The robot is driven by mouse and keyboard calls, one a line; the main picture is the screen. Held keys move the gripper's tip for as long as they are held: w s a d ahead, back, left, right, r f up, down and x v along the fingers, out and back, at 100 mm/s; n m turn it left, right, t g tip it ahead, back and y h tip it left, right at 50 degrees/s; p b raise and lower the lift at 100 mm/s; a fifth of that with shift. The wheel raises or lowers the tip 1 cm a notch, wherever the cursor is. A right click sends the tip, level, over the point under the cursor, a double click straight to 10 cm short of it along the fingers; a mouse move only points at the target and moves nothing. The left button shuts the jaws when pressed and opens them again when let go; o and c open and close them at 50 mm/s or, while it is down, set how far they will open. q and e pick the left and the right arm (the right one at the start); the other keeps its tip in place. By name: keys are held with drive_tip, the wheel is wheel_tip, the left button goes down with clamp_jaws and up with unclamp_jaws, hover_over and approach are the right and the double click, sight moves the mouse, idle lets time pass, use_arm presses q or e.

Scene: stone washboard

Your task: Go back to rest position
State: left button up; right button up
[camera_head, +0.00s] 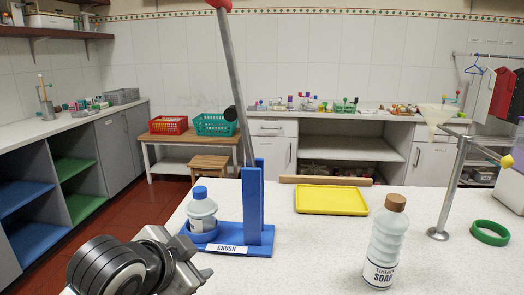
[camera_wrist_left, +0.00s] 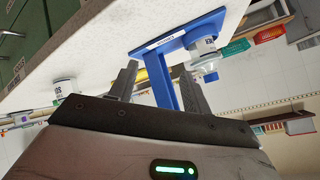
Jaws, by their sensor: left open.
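My left gripper (camera_head: 188,262) is at the lower left of the head view, at the table's near edge. It is open with nothing between its fingers, which also show in the left wrist view (camera_wrist_left: 157,84). Beyond it stands the blue crusher (camera_head: 256,215), labelled CRUSH, with its long grey lever raised. A white bottle with a blue cap (camera_head: 203,213) stands upright in the crusher's round blue holder. The crusher (camera_wrist_left: 180,45) and that bottle (camera_wrist_left: 207,62) are beyond the fingers in the wrist view. My right gripper is out of view.
On the white table (camera_head: 320,250) stand a soap bottle with a brown cap (camera_head: 385,245), a yellow tray (camera_head: 332,200), a green ring (camera_head: 489,233) and a metal stand with a funnel (camera_head: 447,190). A stool and red and teal baskets are behind. The table's front middle is clear.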

use_arm(q)
drive_tip(key=s+a+f+n+g+y, duration=0.1)
drive_tip(key=s+a+f+n+g, duration=0.25)
drive_tip(key=s+f, duration=0.75)
drive_tip(key=s+a+f+n+g+y, duration=0.25)
drive_tip(key=s+a+f+n, duration=0.25)
drive_tip(key=s+f, duration=0.55)
drive_tip(key=w+d+f+t+h, duration=0.3)
drive_tip(key=w+d+f+t, duration=0.1)
drive_tip(key=d+f+t, duration=0.1)
drive_tip(key=shift+w+d+f+m+t+h, duration=0.25)
drive_tip(key=shift+d+f+m+t+h, duration=0.15)
drive_tip(key=shift+t, duration=0.3)
